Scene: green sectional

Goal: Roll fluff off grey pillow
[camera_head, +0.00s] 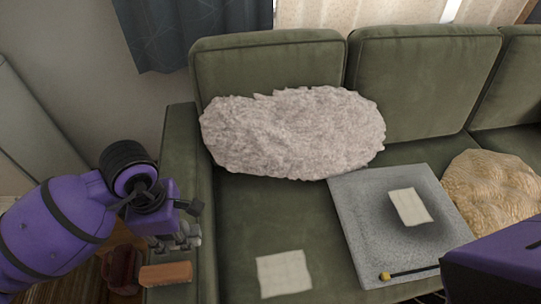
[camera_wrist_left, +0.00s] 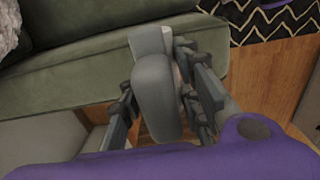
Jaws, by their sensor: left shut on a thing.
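A large, shaggy, pale pinkish-grey pillow (camera_head: 292,135) leans against the green sofa's backrest. A flat grey square cushion (camera_head: 362,230) lies on the seat to its right, with a pale square (camera_head: 410,207) on it. I cannot tell for sure which is the grey pillow, and no loose fluff can be made out. My left gripper (camera_head: 178,238) is by the left armrest, apart from both. In the left wrist view its fingers are shut on a rounded grey object (camera_wrist_left: 157,95) with a paler end, possibly a roller. My right gripper is out of view.
Another pale square (camera_head: 284,273) lies on the seat. A tan pillow (camera_head: 492,190) is at the right. A brown block (camera_head: 166,274) is just below my left gripper. The sofa armrest (camera_head: 183,170) is close.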

